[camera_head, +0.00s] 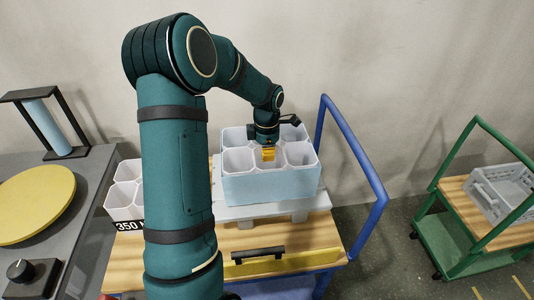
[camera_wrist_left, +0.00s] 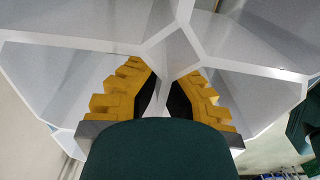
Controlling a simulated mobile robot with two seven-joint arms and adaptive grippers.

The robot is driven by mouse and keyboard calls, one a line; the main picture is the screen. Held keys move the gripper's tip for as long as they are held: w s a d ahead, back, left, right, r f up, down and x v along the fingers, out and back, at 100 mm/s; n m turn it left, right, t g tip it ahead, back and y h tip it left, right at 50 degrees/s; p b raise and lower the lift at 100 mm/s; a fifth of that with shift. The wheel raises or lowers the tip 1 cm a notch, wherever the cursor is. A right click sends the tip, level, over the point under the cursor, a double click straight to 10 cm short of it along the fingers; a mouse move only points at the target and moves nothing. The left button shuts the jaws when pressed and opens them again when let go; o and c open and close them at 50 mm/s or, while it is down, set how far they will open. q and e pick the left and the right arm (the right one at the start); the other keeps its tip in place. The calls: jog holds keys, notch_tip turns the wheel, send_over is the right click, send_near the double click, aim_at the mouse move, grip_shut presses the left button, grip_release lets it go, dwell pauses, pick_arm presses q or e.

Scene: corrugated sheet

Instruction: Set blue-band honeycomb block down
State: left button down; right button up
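The blue-band honeycomb block (camera_head: 270,187) is a white block of open hexagonal cells with a pale blue band around its side. It is upright over the light grey platform (camera_head: 228,213) on the wooden-topped cart; I cannot tell whether its underside touches it. My left gripper (camera_head: 268,155) points down into the block's middle. In the left wrist view its yellow fingers (camera_wrist_left: 162,88) reach into the cells on either side of a thin wall (camera_wrist_left: 176,55) and appear shut on it. The fingertips are partly hidden. My right gripper is not in view.
Another white honeycomb block (camera_head: 125,192) with a black "350" label stands left, partly hidden by my left arm. A blue cart handle (camera_head: 355,150) rises at the right. A grey table with a yellow disc (camera_head: 35,203) is far left; a green cart with a grey crate (camera_head: 502,190) is far right.

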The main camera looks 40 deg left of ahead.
pick_arm(q)
jog(key=c, duration=1.5)
grip_release()
jog(key=shift+f, duration=0.15)
jog(key=shift+c, duration=0.2)
jog(key=o, duration=0.4)
notch_tip(320, 180, up, 12)
jog(key=p, duration=0.2)
jog(key=shift+p, duration=0.35)
